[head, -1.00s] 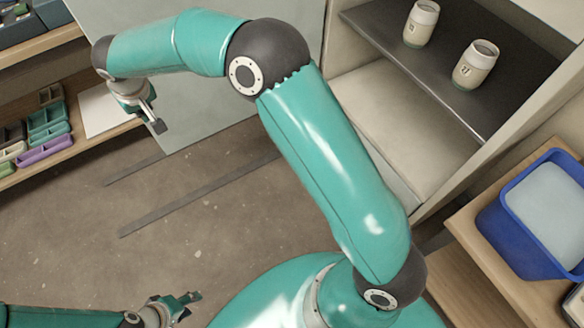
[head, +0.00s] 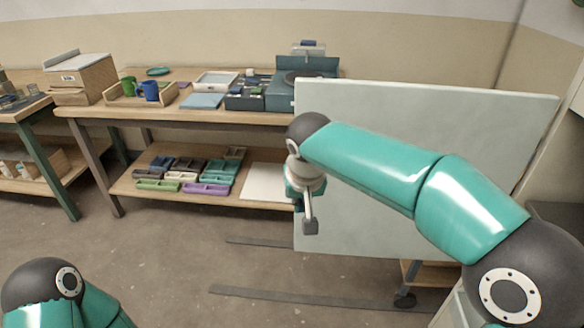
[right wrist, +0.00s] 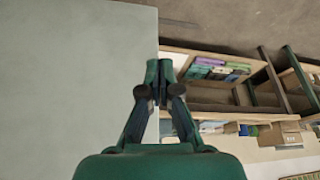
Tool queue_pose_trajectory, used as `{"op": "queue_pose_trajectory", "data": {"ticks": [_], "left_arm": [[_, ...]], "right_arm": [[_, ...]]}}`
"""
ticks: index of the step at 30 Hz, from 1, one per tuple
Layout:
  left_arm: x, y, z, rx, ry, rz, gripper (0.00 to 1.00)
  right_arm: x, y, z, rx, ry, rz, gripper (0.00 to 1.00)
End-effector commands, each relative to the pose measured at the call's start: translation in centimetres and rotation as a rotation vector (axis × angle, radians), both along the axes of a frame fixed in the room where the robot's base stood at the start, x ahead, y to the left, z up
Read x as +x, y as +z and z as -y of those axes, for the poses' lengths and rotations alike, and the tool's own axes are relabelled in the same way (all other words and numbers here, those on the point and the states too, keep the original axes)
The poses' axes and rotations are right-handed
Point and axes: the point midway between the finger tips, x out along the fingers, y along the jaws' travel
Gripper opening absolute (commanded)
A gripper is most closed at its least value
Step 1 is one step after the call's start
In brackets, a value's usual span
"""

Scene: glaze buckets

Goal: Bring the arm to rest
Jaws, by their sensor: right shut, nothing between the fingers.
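My right arm reaches in from the right in the head view, bent at a dark elbow joint. My right gripper (head: 310,222) hangs down in front of the pale grey panel (head: 420,130), shut and empty. In the right wrist view, the right gripper's (right wrist: 160,90) fingers meet at their tips with nothing between them, and the panel (right wrist: 70,80) fills the left side. I cannot tell how far the gripper is from the panel. My left arm shows only as a dark joint and teal links at the bottom left of the head view; its gripper is out of view.
A wooden workbench (head: 225,117) stands at the back with a cardboard box (head: 85,80), blue mug (head: 150,91) and tray (head: 215,82). Its lower shelf holds several coloured bins (head: 207,189). Bare floor (head: 170,255) lies in front; a caster (head: 404,300) shows below the panel.

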Motion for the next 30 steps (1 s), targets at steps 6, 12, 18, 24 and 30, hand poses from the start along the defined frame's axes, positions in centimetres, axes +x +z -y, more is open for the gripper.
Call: {"op": "queue_pose_trajectory", "data": {"ticks": [6,12,18,24,30], "left_arm": [[0.0,1.1,0.0,0.0,0.0,-0.001,0.4],[0.0,3.8,0.0,0.0,0.0,0.0,0.4],[0.0,6.6,0.0,0.0,0.0,0.0,0.4],[0.0,8.9,0.0,0.0,0.0,0.0,0.4],[0.0,9.1,0.0,0.0,0.0,0.0,0.4]], "right_arm": [[0.7,-0.4,2.5,-0.006,-0.047,-0.029,0.0],[-1.4,-8.2,8.6,-0.051,-0.144,-0.257,0.0],[-10.5,-20.3,10.9,0.054,-0.176,-0.548,0.0],[-23.4,-27.9,8.4,0.285,-0.202,-0.699,0.0],[-30.4,-29.8,5.7,0.395,-0.21,-0.608,0.0]]}}
